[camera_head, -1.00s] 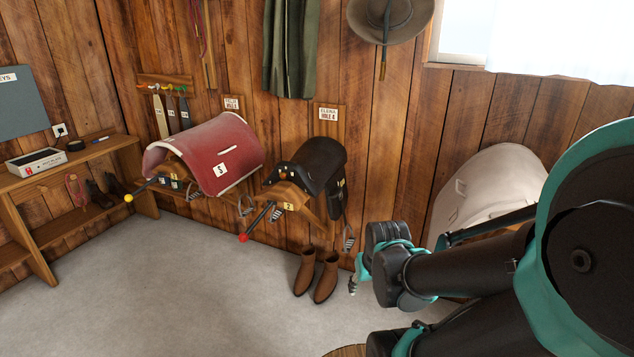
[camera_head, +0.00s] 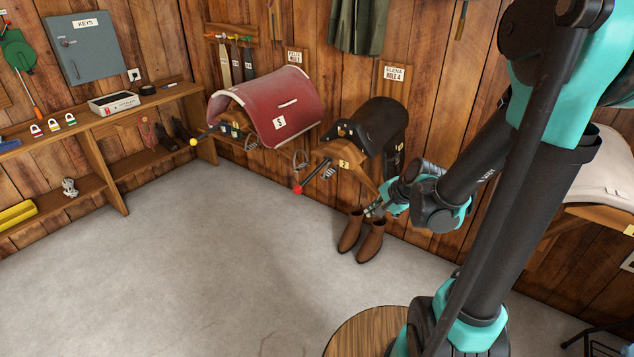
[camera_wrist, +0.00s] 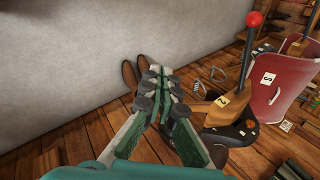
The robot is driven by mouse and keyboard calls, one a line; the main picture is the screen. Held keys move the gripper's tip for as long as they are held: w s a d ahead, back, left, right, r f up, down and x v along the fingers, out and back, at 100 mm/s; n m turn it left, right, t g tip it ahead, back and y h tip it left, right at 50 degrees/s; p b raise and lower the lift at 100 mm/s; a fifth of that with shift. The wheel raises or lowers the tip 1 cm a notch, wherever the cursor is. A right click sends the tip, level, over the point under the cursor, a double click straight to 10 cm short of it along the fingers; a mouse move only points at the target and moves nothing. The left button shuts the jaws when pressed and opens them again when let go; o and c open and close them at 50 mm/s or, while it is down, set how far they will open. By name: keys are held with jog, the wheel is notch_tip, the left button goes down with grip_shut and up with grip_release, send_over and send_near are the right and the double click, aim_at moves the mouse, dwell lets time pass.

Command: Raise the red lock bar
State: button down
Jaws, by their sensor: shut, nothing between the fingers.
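The lock bar is a dark rod with a red ball knob (camera_head: 297,190), sticking out and down from the front of the wooden saddle rack marked 2 (camera_head: 350,172). A black saddle (camera_head: 385,122) sits on that rack. In the wrist view the red knob (camera_wrist: 254,19) and its bar (camera_wrist: 247,58) are at upper right, beside the rack's 2 label (camera_wrist: 222,101). My gripper (camera_head: 372,209) is shut and empty, right of and slightly below the knob, above the brown boots. Its closed fingertips (camera_wrist: 158,72) are apart from the bar.
Brown boots (camera_head: 362,235) stand on the floor below my gripper. A wooden bench (camera_head: 100,125) lines the left wall.

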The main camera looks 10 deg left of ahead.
aim_at(313, 174)
jog(key=w+a+f+m+y, duration=0.1)
jog(key=w+a+m+y, duration=0.1)
jog(key=w+a+m, duration=0.3)
jog(key=w+a+f+m+t+y, duration=0.1)
jog(key=w+a+f+m+y, duration=0.1)
jog(key=w+a+m, duration=0.3)
jog(key=shift+w+a+f+m+y, duration=0.25)
jog(key=shift+w+m+y, duration=0.35)
jog(key=shift+w+m, duration=1.25)
jog(key=shift+w+r+n, duration=0.1)
jog(key=shift+w+n, duration=0.2)
jog(key=shift+n, duration=0.05)
jog(key=w+a+f, duration=0.1)
jog(key=w+a, duration=0.3)
jog(key=a, duration=0.4)
jog(key=shift+w, duration=0.4)
